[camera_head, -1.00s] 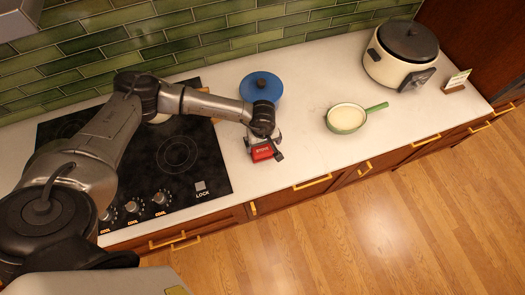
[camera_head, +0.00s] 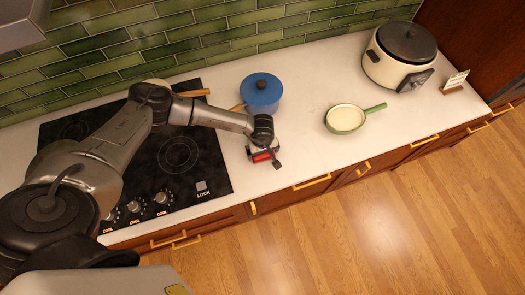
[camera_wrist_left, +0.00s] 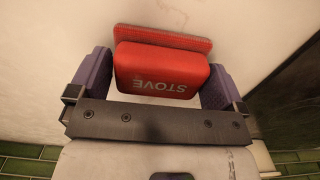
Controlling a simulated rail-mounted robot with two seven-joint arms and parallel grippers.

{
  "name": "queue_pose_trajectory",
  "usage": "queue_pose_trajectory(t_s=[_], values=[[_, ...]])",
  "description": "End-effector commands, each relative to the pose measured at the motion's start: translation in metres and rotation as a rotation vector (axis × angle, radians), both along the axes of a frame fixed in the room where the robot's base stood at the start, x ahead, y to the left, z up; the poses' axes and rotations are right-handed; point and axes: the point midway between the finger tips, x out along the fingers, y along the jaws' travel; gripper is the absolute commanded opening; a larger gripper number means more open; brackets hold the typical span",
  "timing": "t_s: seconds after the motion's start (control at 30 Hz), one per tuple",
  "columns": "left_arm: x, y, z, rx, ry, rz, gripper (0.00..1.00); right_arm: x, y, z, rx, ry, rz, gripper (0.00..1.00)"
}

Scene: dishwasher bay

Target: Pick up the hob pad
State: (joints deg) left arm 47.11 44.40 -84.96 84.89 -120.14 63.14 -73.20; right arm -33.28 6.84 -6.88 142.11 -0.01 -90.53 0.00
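The hob pad (camera_head: 261,157) is a red block marked STOVE, lying on the pale counter just right of the hob. In the left wrist view the red pad (camera_wrist_left: 160,72) is between the two purple fingers, with its wider red back layer beyond it. My left gripper (camera_head: 264,160) is down over the pad in the head view and hides much of it. In the wrist view the left gripper (camera_wrist_left: 158,80) has its fingers wide apart, one on each side and close to the pad; firm contact does not show. My right gripper is not in view.
A blue lidded pot (camera_head: 262,92) stands close behind the left gripper. A green-handled pan (camera_head: 345,118) and a rice cooker (camera_head: 400,55) stand farther right. The black hob (camera_head: 180,155) is to the left, under my arm. Counter between pot and pan is clear.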

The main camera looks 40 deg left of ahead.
Motion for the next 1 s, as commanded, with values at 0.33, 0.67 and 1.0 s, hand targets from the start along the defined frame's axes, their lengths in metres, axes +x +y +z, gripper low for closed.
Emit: queue_pose_trajectory(t_s=[0.33, 0.67, 1.0], values=[[0.0, 0.0, 0.0, 0.0, 0.0, 0.0, 0.63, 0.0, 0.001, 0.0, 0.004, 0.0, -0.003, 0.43], [0.0, 0.001, 0.01, 0.0, -0.001, 0.0, 0.53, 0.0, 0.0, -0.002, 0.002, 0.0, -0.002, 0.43], [0.029, -0.011, 0.056, -0.002, -0.005, -0.001, 0.53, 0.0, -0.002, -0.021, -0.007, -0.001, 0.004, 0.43]])
